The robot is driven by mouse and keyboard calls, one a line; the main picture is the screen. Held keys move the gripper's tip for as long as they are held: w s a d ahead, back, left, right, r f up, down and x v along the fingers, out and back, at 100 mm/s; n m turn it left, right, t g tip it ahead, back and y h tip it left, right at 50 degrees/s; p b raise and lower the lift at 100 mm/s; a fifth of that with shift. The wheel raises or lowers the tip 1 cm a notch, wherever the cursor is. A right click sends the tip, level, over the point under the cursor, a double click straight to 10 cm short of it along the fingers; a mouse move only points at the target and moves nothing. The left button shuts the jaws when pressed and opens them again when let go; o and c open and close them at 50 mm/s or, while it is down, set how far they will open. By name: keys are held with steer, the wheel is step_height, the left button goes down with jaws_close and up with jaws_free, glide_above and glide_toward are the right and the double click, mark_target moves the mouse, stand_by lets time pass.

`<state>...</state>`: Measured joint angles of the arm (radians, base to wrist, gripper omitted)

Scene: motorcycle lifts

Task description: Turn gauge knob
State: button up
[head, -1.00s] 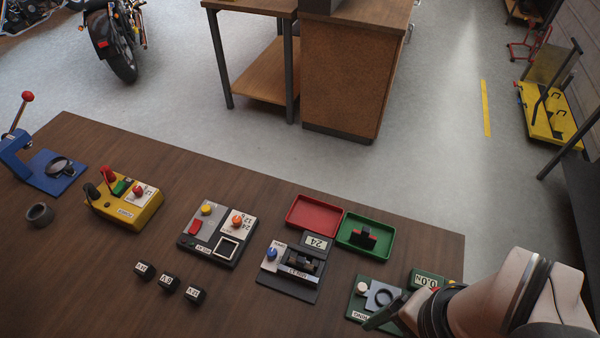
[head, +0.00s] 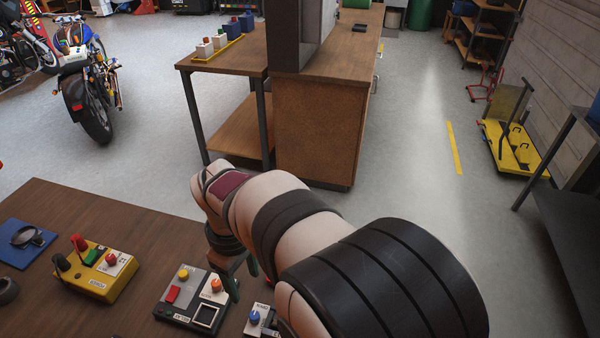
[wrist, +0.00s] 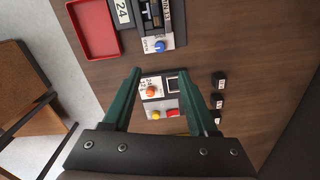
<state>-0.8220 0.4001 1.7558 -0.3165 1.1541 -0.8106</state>
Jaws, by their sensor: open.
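My gripper (wrist: 160,76) is open and empty, its two green fingers spread and pointing down at the bench. In the wrist view a panel with an orange knob (wrist: 152,91) on a white label, a yellow button (wrist: 156,115) and a red switch (wrist: 172,113) shows between the fingers. The fingers look to be above it, apart from the knob. In the head view the orange knob (head: 216,286) is just left of my gripper (head: 243,278). A blue knob (head: 254,317) is on the neighbouring panel, also in the wrist view (wrist: 159,46). I cannot tell which knob is the gauge knob.
A yellow box (head: 97,271) with red and black posts stands left on the bench. A red tray (wrist: 93,28) is beside the blue-knob panel. Several small black blocks (wrist: 218,102) lie near the panel. My arm hides the bench's right part in the head view.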

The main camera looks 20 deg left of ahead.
mark_target(254, 314)
step_height(254, 314, down, 14)
steer(key=shift+d+f, duration=0.1)
steer(key=shift+f, duration=0.1)
jaws_close()
